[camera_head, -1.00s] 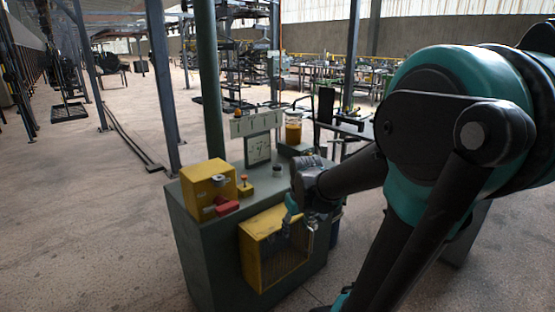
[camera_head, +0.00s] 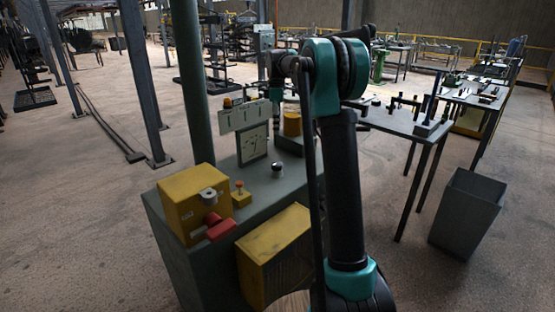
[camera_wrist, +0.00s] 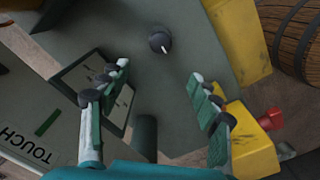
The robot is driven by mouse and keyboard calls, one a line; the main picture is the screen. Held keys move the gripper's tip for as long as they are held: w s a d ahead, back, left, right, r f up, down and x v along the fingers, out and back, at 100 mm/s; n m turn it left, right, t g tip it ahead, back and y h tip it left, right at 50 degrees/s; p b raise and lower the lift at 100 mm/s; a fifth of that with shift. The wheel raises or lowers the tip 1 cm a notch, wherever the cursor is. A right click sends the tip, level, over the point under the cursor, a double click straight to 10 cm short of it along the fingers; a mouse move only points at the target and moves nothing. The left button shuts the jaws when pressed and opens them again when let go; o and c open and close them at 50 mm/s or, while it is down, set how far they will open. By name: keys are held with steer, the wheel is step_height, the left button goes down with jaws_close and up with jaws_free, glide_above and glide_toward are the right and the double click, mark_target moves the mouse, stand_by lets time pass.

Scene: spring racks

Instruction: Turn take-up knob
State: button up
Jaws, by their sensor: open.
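A small dark round knob with a white pointer mark (camera_wrist: 159,41) stands on the grey-green console top in the wrist view. In the head view the knob (camera_head: 278,170) sits in front of the upright dial panel (camera_head: 252,144). My gripper (camera_wrist: 161,76) is open and empty. Its two padded fingers are spread wide, and the knob lies beyond their tips, apart from them and between their lines. In the head view my arm rises over the console, and the fingers are hard to make out there.
On the console (camera_head: 180,250) are a yellow box (camera_head: 186,190) with a red part (camera_head: 220,228), and a small orange-topped button (camera_head: 240,190). A yellow guard (camera_head: 272,245) juts from its front. A green post (camera_head: 190,80) stands behind. A grey bin (camera_head: 468,212) stands at right.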

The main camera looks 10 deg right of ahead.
mark_target(277, 163)
step_height(277, 163, down, 17)
steer(key=shift+f, duration=0.1)
stand_by(0.4)
steer(key=c, duration=1.2)
steer(key=shift+o, duration=0.2)
steer(key=shift+m, duration=0.3)
